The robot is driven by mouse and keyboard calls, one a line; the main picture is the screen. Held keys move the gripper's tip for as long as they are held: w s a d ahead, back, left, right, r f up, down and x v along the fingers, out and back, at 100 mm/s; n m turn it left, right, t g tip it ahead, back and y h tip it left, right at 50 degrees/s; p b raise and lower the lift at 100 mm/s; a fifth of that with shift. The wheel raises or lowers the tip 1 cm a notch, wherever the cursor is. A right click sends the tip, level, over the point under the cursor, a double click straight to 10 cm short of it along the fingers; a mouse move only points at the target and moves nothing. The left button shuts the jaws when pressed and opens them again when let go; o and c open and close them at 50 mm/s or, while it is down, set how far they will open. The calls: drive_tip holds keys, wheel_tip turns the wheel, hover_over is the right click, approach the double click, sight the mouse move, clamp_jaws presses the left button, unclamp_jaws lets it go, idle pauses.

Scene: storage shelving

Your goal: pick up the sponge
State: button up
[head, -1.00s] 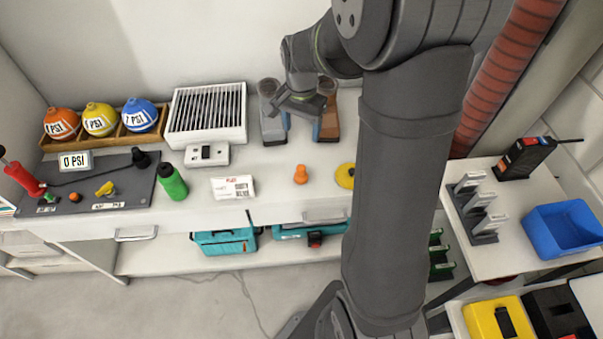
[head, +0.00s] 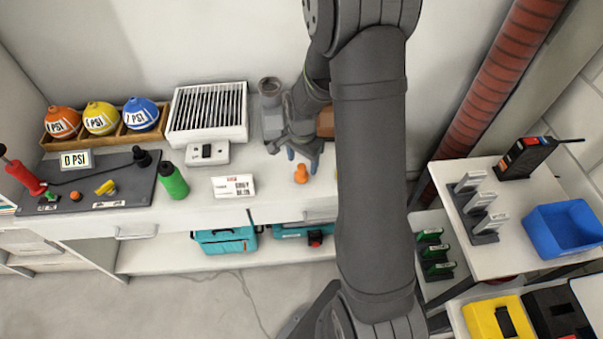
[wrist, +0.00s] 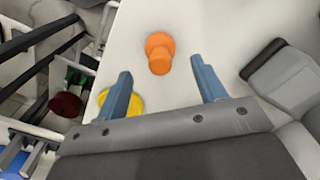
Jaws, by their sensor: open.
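No thing is plainly a sponge in these views. An orange knob-shaped piece (head: 301,174) stands on the worktop near the front edge. It also shows in the wrist view (wrist: 159,54), beyond and between my fingertips. My gripper (head: 302,160) is open and empty, just behind the orange piece in the head view, with its blue-grey fingers apart.
A white label stand (head: 233,187) and green bottle (head: 173,181) are to the left. A side table at right holds a blue tray (head: 563,228) and grey rack (head: 478,208).

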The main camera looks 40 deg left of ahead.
sight(301, 166)
drive_tip(key=shift+s+f, duration=0.15)
drive_tip(key=shift+f, duration=2.5)
drive_tip(key=shift+c, duration=0.4)
drive_tip(key=c, duration=1)
